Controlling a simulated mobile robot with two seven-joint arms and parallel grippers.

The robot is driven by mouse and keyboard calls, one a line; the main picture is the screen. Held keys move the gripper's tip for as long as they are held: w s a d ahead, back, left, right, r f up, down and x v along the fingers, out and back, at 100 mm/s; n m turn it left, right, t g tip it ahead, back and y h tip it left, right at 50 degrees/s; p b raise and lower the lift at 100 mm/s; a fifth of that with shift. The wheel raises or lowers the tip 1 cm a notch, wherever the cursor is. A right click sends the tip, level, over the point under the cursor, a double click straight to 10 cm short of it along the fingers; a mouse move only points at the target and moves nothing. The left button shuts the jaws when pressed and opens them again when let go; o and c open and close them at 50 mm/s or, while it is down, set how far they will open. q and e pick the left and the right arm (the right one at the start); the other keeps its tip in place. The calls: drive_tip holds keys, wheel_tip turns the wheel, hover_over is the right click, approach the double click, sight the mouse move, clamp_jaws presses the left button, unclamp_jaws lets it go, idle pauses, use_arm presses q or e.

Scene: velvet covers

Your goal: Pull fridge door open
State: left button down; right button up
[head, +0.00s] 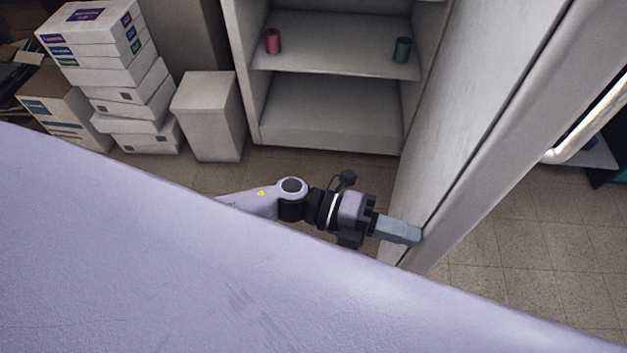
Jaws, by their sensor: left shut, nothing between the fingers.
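The fridge (335,97) is white and stands open, with its lower inside and shelves in view. The fridge door (455,130) is swung out on the right and stands well away from the opening. Its metal handle (590,130) is on the outer side at the right edge of the view. My left gripper (418,235) is shut and empty. Its fingertips are at the inner side of the door, near the lower free edge; I cannot tell whether they touch it. My right gripper is not in view.
A red can (272,41) and a green can (402,50) stand on a fridge shelf (335,62). White boxes (125,85) are stacked at the left, beside a plain white bin-like block (208,115). Tiled floor (520,245) is clear at the right. A large pale lavender surface fills the lower foreground.

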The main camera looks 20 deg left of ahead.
use_arm(q)
drive_tip(key=w+d+n+t+b, duration=0.1)
drive_tip(key=d+t, duration=0.3)
drive_tip(key=d, duration=1.3)
drive_tip(key=shift+w+d+n+y, duration=0.25)
drive_tip(key=shift+n+y, duration=0.15)
drive_tip(key=shift+n, duration=0.5)
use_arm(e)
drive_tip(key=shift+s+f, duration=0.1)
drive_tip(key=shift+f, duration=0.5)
use_arm(q)
drive_tip(key=shift+a, duration=0.1)
